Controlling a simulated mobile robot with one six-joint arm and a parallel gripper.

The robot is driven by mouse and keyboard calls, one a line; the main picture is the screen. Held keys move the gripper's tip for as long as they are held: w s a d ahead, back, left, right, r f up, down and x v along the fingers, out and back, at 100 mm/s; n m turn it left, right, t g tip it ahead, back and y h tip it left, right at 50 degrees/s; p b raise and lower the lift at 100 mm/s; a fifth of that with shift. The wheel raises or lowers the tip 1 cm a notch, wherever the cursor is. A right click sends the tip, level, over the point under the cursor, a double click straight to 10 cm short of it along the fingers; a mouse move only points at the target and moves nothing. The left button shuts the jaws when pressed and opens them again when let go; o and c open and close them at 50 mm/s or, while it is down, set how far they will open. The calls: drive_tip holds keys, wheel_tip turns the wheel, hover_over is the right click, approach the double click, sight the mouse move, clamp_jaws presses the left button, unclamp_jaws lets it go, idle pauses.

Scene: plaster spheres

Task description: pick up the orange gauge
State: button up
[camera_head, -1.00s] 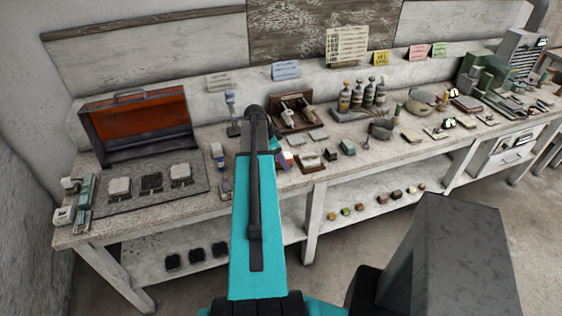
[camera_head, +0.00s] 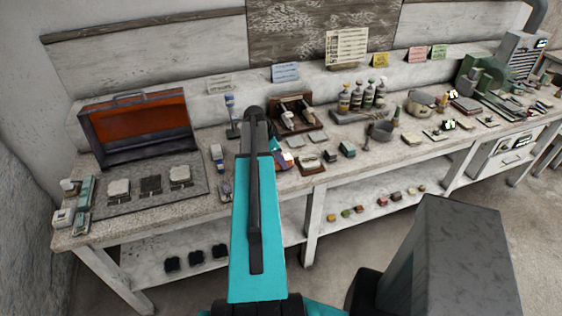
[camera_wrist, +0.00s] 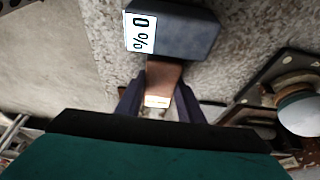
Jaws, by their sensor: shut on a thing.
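The gauge (camera_wrist: 178,32) shows in the wrist view as a dark blue-grey block with a white "0 %" display and a narrower orange-brown part (camera_wrist: 162,75). My gripper (camera_wrist: 158,104) is shut on that orange-brown part, with one dark finger on each side. The block end sticks out beyond the fingertips, over the speckled benchtop. I cannot tell whether it touches the bench. In the head view my teal arm covers most of my gripper; a small orange and white piece (camera_head: 284,160) shows just right of the arm.
A round pale piece (camera_wrist: 300,112) is close right of my gripper in the wrist view.

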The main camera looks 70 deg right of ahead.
drive_tip(key=shift+r+b, duration=0.95)
drive_tip(key=shift+r, duration=0.45)
drive_tip(key=s+b, duration=0.1)
drive_tip(key=s, duration=0.4)
drive_tip(key=s+r+b, duration=0.1)
drive_tip(key=s+b, duration=0.1)
drive_tip(key=s, duration=0.3)
drive_tip(key=s+a+r+b, duration=0.1)
drive_tip(key=s+b, duration=0.1)
drive_tip(key=s, duration=0.4)
drive_tip(key=o, duration=0.7)
drive_tip(key=c, duration=0.4)
